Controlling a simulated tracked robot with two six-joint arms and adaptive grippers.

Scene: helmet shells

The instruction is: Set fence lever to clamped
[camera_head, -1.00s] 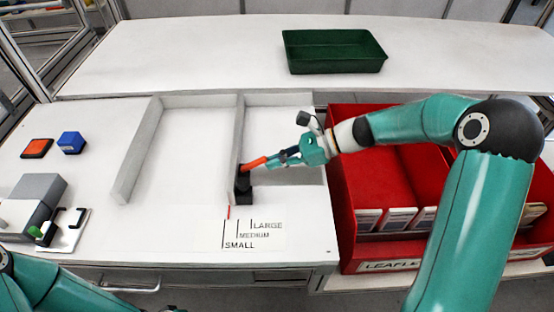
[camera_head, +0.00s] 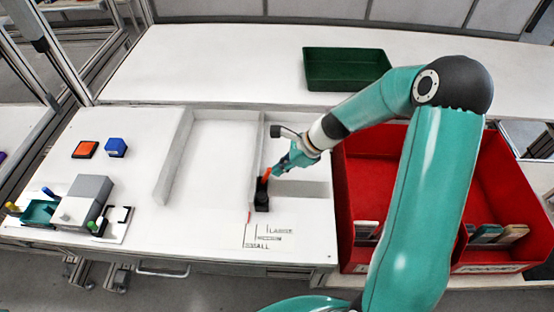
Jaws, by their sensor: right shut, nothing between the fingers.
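The fence lever (camera_head: 266,174) has a short orange-red handle. It sits on a black clamp block (camera_head: 262,198) at the near end of the fence, a pale upright rail (camera_head: 257,150). The handle now looks steep, pointing away from me. My right gripper (camera_head: 277,171) is shut and empty, its fingertips close beside the handle on its right. I cannot tell whether they touch it. The fingers partly cover the area behind the lever. My left gripper is out of view.
A size scale marked LARGE, MEDIUM and SMALL (camera_head: 268,236) lies in front of the block. A red leaflet bin (camera_head: 360,185) stands right, a green tray (camera_head: 345,68) at the back. Orange (camera_head: 85,149) and blue (camera_head: 116,147) pads lie left. The white table between is clear.

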